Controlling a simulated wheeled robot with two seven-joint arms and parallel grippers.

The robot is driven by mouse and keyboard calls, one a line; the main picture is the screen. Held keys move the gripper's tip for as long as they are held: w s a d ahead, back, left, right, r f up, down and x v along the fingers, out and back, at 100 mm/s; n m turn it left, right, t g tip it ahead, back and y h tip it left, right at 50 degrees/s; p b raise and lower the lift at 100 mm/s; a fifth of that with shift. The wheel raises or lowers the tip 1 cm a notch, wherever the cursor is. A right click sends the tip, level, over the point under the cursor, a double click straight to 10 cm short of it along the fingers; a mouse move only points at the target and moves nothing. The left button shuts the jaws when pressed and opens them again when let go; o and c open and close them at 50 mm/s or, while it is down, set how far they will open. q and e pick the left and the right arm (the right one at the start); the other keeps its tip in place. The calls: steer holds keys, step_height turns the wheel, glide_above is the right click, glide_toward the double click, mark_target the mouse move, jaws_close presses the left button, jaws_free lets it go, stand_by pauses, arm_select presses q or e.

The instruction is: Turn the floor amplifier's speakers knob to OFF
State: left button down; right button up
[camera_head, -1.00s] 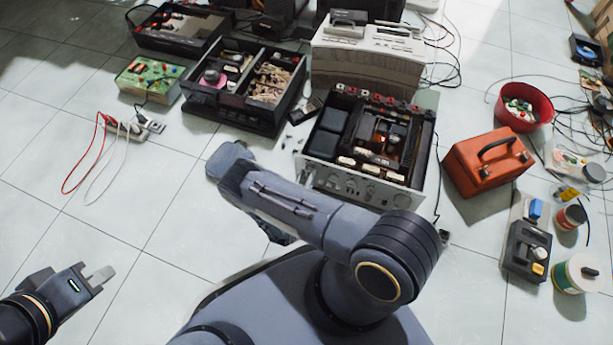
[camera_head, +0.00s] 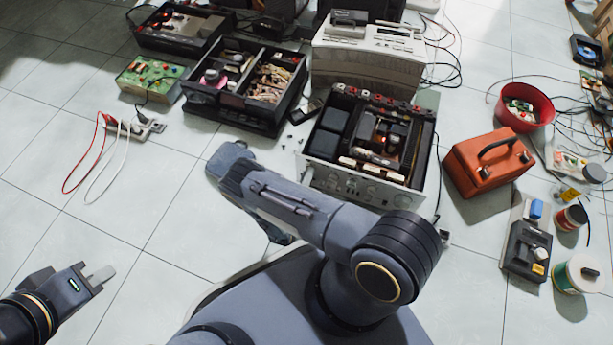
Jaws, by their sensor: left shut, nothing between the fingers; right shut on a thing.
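The floor amplifier (camera_head: 345,182) stands with its top open and its silver front panel facing me. Several small knobs show on the panel; their markings are too small to read. My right arm reaches across in front of it, and its forearm hides most of my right gripper. Only a pale fingertip (camera_head: 307,177) shows, at the left end of the panel. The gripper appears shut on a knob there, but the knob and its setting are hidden. My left gripper (camera_head: 101,276) is shut and empty over bare floor at the lower left.
An orange case (camera_head: 489,168) stands right of the amplifier, with a red bowl (camera_head: 525,118) behind it. A black parts box (camera_head: 232,109) is at the back left. A power strip (camera_head: 135,129) with red and white leads lies further left. The left floor is mostly clear.

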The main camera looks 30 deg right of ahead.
stand_by(0.4)
steer(key=o, duration=1)
steer(key=shift+c, duration=0.2)
